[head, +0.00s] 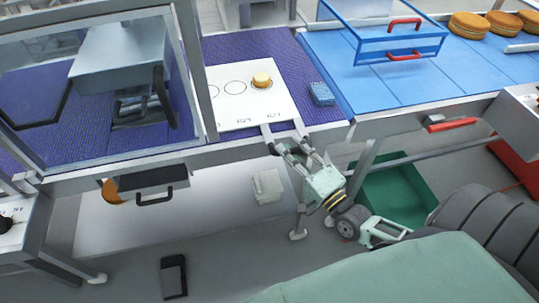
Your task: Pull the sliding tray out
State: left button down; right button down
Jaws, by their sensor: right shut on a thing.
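The sliding tray (235,112) is a flat white board with printed circles and small labels. It lies on the purple mat of the table, its front edge near the table's front rail. One small golden round (261,80) sits on it at the right; the circle beside it is bare. My right gripper (287,142) is at the tray's front right, over the rail, shut on what looks like the tray's front handle. The fingers hide most of that handle. My left gripper is not in view.
A blue sponge (321,94) lies right of the tray. A clear-panelled frame (190,60) stands close at the left. A black-handled drawer (150,178) is below the rail. A green bin (392,190) stands on the floor. Several golden rounds rest on the blue table (420,85).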

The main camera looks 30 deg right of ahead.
jog(key=d, duration=0.2)
jog(key=s+d, duration=0.1)
jog(key=d, duration=0.2)
jog(key=shift+s+d+f, duration=0.1)
jog(key=shift+s+d, duration=0.2)
jog(key=shift+s, duration=0.05)
jog(key=c, duration=1.7)
grip_release()
jog(key=shift+s+d, duration=0.1)
jog(key=shift+d, duration=0.2)
jog(key=shift+c, duration=0.2)
jog(key=shift+a, duration=0.1)
jog(key=v, duration=1.2)
